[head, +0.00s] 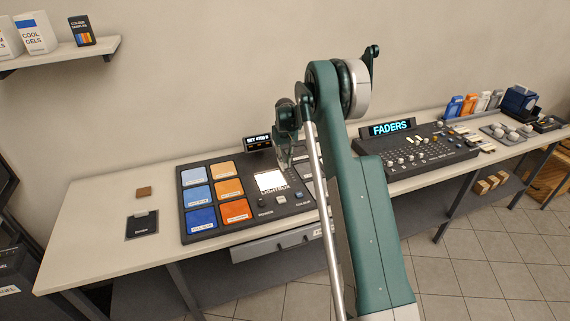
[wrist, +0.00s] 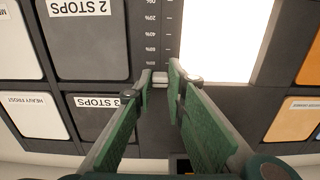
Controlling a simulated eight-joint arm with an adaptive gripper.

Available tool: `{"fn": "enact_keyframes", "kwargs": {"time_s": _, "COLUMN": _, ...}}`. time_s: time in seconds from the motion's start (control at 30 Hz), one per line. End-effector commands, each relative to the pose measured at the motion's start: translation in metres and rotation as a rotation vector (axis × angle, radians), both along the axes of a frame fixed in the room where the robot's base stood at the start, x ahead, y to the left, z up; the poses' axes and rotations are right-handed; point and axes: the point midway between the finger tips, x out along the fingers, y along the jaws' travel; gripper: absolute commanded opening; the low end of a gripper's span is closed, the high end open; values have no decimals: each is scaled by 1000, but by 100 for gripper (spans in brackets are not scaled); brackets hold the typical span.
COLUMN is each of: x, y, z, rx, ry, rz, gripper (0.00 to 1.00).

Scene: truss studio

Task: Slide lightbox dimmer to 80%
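The lightbox console (head: 223,158) stands on the table, with a bright white panel (head: 271,181) that also shows in the wrist view (wrist: 220,38). The dimmer's percent scale (wrist: 152,33) runs down beside the bright panel, with higher numbers lower in the wrist picture. My gripper (wrist: 161,78) has its green fingertips at the lower end of this scale. A small pale piece, apparently the dimmer knob (wrist: 160,79), lies between the fingertips. I cannot tell whether both fingers touch it. Its exact mark is hard to read. In the head view my arm hides part of the console.
Coloured gel tiles (head: 230,188) fill the console's left side; grey tiles labelled 2 STOPS (wrist: 90,35) and 3 STOPS (wrist: 100,118) lie left of the scale in the wrist view. A fader desk (head: 412,150) stands right of my arm. The table's left end is mostly clear.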

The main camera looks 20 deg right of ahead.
Motion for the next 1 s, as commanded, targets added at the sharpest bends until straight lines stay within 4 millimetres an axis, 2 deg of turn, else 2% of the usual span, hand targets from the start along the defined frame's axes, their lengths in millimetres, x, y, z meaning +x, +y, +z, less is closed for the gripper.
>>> {"fn": "enact_keyframes", "kwargs": {"time_s": 0.1, "x": 0, "y": 0, "z": 0, "rx": 0, "ry": 0, "rz": 0, "gripper": 0}}
{"fn": "enact_keyframes", "kwargs": {"time_s": 0.27, "x": -2, "y": 0, "z": 0, "rx": 0, "ry": 0, "rz": 0, "gripper": 0}}
{"fn": "enact_keyframes", "kwargs": {"time_s": 0.6, "x": -20, "y": 0, "z": -1, "rx": 0, "ry": 0, "rz": 0, "gripper": 0}}
{"fn": "enact_keyframes", "kwargs": {"time_s": 0.87, "x": -20, "y": 0, "z": 0, "rx": 0, "ry": 0, "rz": 0, "gripper": 0}}
{"fn": "enact_keyframes", "kwargs": {"time_s": 0.9, "x": -20, "y": 0, "z": 0, "rx": 0, "ry": 0, "rz": 0, "gripper": 17}}
{"fn": "enact_keyframes", "kwargs": {"time_s": 1.0, "x": -20, "y": 0, "z": 0, "rx": 0, "ry": 0, "rz": 0, "gripper": 29}}
